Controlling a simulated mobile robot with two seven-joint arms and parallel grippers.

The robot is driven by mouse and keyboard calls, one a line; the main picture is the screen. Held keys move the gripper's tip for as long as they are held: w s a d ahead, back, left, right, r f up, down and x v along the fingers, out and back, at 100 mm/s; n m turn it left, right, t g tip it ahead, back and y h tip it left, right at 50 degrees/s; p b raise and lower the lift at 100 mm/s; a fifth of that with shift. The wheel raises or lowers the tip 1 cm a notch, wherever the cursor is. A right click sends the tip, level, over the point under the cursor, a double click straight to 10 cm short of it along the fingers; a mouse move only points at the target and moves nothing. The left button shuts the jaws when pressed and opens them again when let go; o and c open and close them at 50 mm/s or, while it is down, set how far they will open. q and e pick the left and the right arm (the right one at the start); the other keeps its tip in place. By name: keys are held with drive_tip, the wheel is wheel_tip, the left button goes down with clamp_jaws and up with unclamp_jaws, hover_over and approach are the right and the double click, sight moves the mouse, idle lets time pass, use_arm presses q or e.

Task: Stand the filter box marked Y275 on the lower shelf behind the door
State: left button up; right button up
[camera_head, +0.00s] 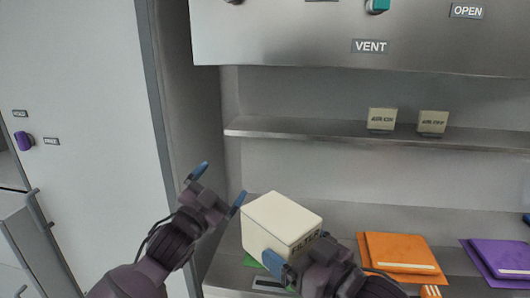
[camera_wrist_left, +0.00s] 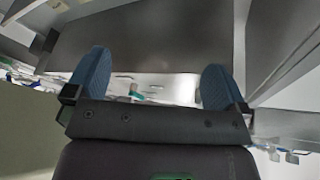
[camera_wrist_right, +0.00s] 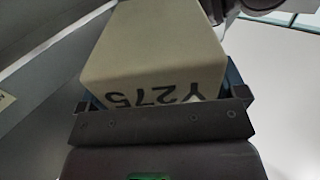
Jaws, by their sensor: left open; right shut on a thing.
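The filter box (camera_head: 282,222) is a cream block at the lower shelf (camera_head: 232,276) in the head view. Its mark reads Y275 in the right wrist view (camera_wrist_right: 152,60). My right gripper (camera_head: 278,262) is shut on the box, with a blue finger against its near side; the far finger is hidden. I cannot tell whether the box touches the shelf. My left gripper (camera_head: 220,187) is open and empty, left of the box and apart from it. Its two blue fingers stand wide apart in the left wrist view (camera_wrist_left: 158,85). The door (camera_head: 85,130) stands at the left.
An orange folder (camera_head: 385,246) and a purple folder (camera_head: 492,252) lie on the lower shelf to the right. The upper shelf (camera_head: 300,128) carries two small cream blocks (camera_head: 382,119). A panel marked VENT (camera_head: 290,35) hangs above. Green material (camera_head: 252,261) shows under the box.

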use_arm(q)
drive_tip(key=s+d+r+m+g+h, duration=0.1)
drive_tip(key=d+r+m+g+h, duration=0.4)
drive_tip(key=r+m, duration=0.35)
drive_tip(key=s+d+r+m+g+h, duration=0.2)
drive_tip(key=d+r+m+g+h, duration=0.1)
drive_tip(key=d+r+m+h, duration=0.45)
drive_tip(key=s+d+r+m+g+y, duration=0.2)
drive_tip(key=s+d+r+m+g, duration=0.4)
drive_tip(key=m, duration=0.5)
drive_tip(key=s+d+r+m+g+y, duration=0.2)
drive_tip(key=d+r+m+g+y, duration=0.1)
drive_tip(key=m+g, duration=0.65)
drive_tip(key=m+t+y, duration=0.2)
drive_tip(key=m+y, duration=1.2)
drive_tip(key=y, duration=0.1)
approach(280, 210)
drive_tip(key=shift+w+d+r, duration=0.2)
drive_tip(key=shift+w+d, duration=0.1)
drive_tip(key=shift+s+a+f+m, duration=0.1)
drive_tip(key=shift+a+m, duration=0.2)
drive_tip(key=shift+m, duration=0.25)
drive_tip(key=x, duration=1.2)
drive_tip(key=shift+s, duration=0.25)
